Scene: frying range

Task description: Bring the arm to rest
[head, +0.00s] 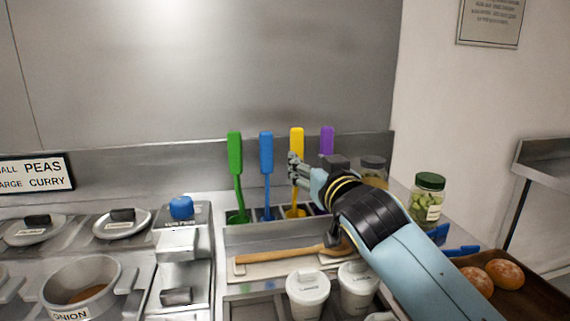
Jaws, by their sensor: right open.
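My right arm comes in from the lower right, light blue with black joints. Its gripper (294,169) is open and points left, in front of the yellow-handled utensil (297,143). I cannot tell whether it touches that handle. Nothing shows held in its fingers. The arm hides part of the counter and part of the wooden spoon's right end. My left gripper is not in view.
Green (235,154), blue (266,153) and purple (327,141) utensils stand in a rack at the back. A wooden spoon (285,256) lies before it. White lidded cups (307,294), a green-lidded jar (427,198) and buns (505,273) sit near the arm.

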